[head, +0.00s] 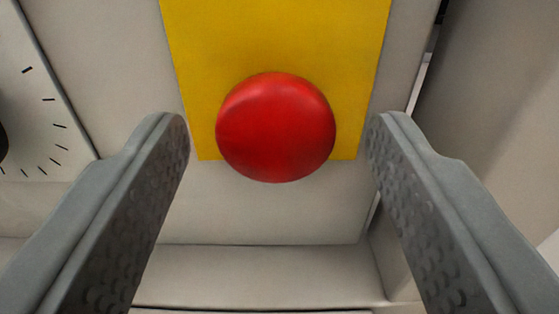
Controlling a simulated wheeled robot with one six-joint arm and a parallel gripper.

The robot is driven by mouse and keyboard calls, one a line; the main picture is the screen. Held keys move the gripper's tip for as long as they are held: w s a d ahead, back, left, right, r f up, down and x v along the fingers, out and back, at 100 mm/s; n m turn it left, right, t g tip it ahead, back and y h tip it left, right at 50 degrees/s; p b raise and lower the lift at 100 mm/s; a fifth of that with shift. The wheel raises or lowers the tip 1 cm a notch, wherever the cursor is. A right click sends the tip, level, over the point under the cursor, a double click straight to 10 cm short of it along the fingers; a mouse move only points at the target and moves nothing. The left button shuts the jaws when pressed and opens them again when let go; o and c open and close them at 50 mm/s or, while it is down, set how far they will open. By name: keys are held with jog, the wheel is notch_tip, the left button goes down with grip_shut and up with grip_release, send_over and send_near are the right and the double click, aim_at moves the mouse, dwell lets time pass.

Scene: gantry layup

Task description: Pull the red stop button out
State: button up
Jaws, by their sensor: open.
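The red stop button (276,128) is a round, glossy mushroom head in the upper middle of the head view. It sits in front of a yellow backing plate (277,35) on a pale panel. My gripper (278,135) is open, with one grey textured finger to the left of the button and one to the right. A gap shows between each fingertip and the button, and neither finger touches it. The button's stem is hidden behind its head, so I cannot tell how far out it stands.
A pale dial plate (45,100) with black tick marks is at the left edge, partly cut off. A pale ledge (260,275) runs below the panel. A grey-beige upright surface (500,90) stands close on the right, beyond my right finger.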

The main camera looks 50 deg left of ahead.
jog(key=v, duration=1.7)
jog(key=s+a+m+g+h, duration=0.1)
jog(key=s+a+m+h, duration=0.25)
jog(key=s+a, duration=0.35)
jog(key=s+a+m+h, duration=0.3)
jog(key=s+a+h, duration=0.25)
jog(key=s, duration=0.45)
jog(key=s+a+r+m+t+h, duration=0.1)
jog(key=s+r+m+t+h, duration=0.1)
jog(key=s, duration=1)
jog(key=s+a+r+m+t+h, duration=0.1)
jog(key=s+r+t, duration=0.4)
jog(key=s, duration=0.7)
jog(key=m+h, duration=0.1)
jog(key=h, duration=0.1)
jog(key=shift+a+r+t+h, duration=0.2)
jog(key=shift+a+t+h, duration=0.1)
jog(key=shift+a+t, duration=0.1)
jog(key=shift+c, duration=0.5)
